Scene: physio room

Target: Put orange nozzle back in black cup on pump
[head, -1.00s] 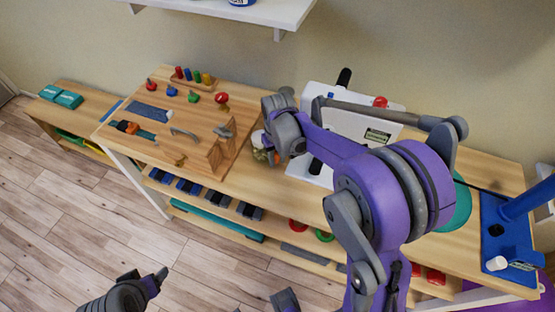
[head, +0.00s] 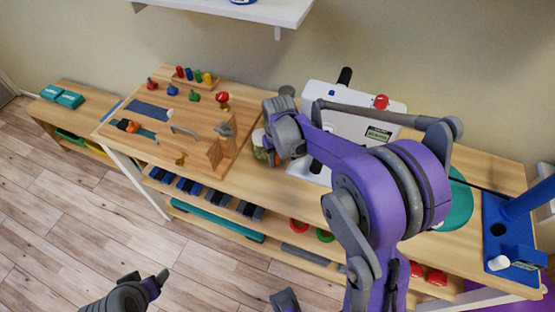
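The blue pump (head: 519,205) stands at the right end of the long wooden table. A small dark round spot on its base may be the black cup (head: 498,229). I cannot make out an orange nozzle for certain; a small orange piece (head: 132,126) lies on the wooden board at the left. My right gripper (head: 274,150) is over the middle of the table, beside a small jar that it partly hides; its fingers are too hidden to judge. My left gripper (head: 160,277) is low at the bottom left, over the floor, away from the table; its finger gap is unclear.
A white device (head: 347,121) with a red button stands behind my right arm. The wooden activity board (head: 200,130) fills the table's left part. A teal disc (head: 458,205) lies left of the pump. A white shelf (head: 265,12) hangs above. The floor at left is clear.

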